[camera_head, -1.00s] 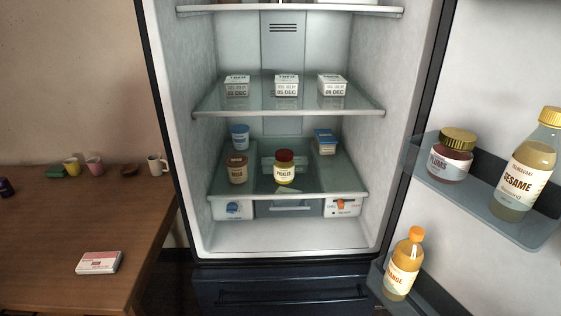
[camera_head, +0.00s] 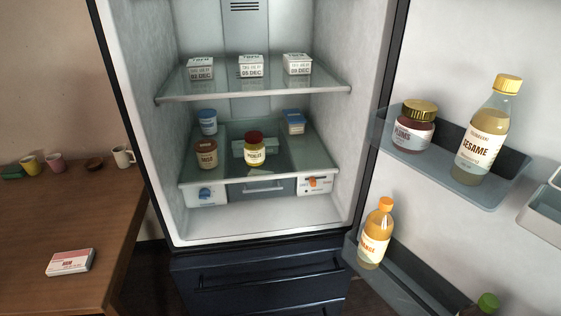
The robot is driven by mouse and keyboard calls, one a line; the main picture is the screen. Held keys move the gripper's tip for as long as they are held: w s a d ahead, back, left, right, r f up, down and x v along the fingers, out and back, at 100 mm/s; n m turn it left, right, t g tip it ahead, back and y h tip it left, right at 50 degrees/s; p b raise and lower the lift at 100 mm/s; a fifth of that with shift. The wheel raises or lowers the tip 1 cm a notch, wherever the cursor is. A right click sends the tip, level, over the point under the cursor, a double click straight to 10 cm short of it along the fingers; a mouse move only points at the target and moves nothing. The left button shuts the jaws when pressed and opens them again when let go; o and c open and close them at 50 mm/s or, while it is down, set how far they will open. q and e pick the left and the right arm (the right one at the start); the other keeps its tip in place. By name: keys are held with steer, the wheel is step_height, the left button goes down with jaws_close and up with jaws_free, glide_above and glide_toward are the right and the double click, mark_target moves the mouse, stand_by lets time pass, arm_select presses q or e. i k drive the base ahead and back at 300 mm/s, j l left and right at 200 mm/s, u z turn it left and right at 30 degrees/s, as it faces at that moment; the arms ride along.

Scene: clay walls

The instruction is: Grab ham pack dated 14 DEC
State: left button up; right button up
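A flat white and red pack (camera_head: 71,262) lies on the wooden table at the left. Its label looks like HAM, but I cannot read a date on it. Three white cartons stand in a row on the fridge's upper glass shelf: a left one (camera_head: 200,69), a middle one (camera_head: 251,66) and a right one (camera_head: 297,64). Their top print may read TOFU, and their dates all end in DEC. The middle one seems to read 05 DEC and the right one 09 DEC; none clearly reads 14 DEC. Neither of my grippers is in view.
The fridge stands open. Its lower shelf (camera_head: 222,182) holds several jars and tubs. The door at right bears a plum jar (camera_head: 415,126), a sesame bottle (camera_head: 487,132) and an orange bottle (camera_head: 375,235). Cups stand at the back of the table (camera_head: 50,215).

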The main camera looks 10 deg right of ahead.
mark_target(69, 262)
steer(key=u, duration=1.35)
